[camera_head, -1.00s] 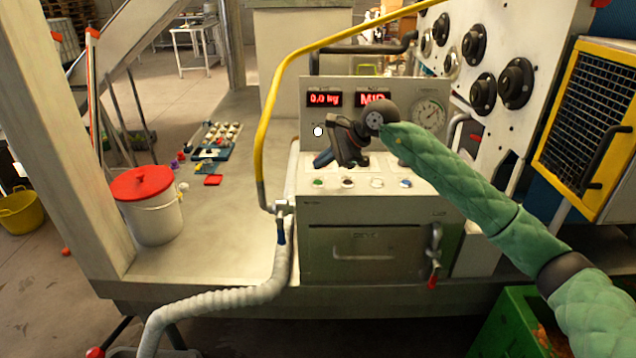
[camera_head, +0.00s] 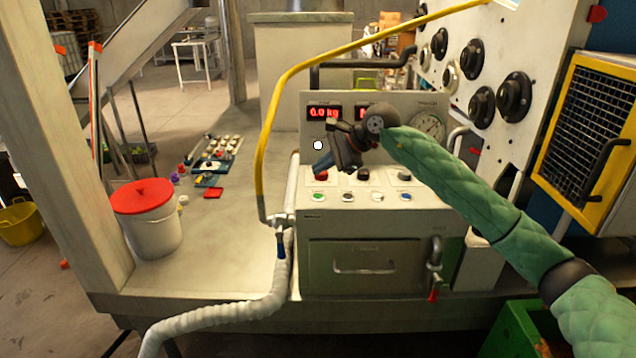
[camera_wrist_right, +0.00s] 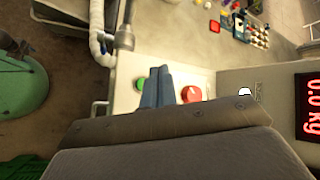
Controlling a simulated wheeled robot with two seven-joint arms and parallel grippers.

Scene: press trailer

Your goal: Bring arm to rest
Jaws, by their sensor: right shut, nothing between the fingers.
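My right gripper (camera_head: 324,163) is at the end of the green-sleeved right arm, in front of the grey control panel (camera_head: 288,140) of the press. In the right wrist view the gripper's blue fingers (camera_wrist_right: 157,86) are together with nothing between them. They appear over the panel's button ledge, between a green button (camera_wrist_right: 141,84) and a red knob (camera_wrist_right: 191,94). I cannot tell whether they touch the panel. The gripper and wrist hide part of the right display. My left gripper is not in view.
A yellow pipe (camera_head: 262,150) arches over the panel's left side. A grey hose (camera_head: 215,310) runs along the front. A white bucket with a red lid (camera_head: 143,196) stands on the trailer bed at left. A yellow-framed grille (camera_head: 585,130) is at right.

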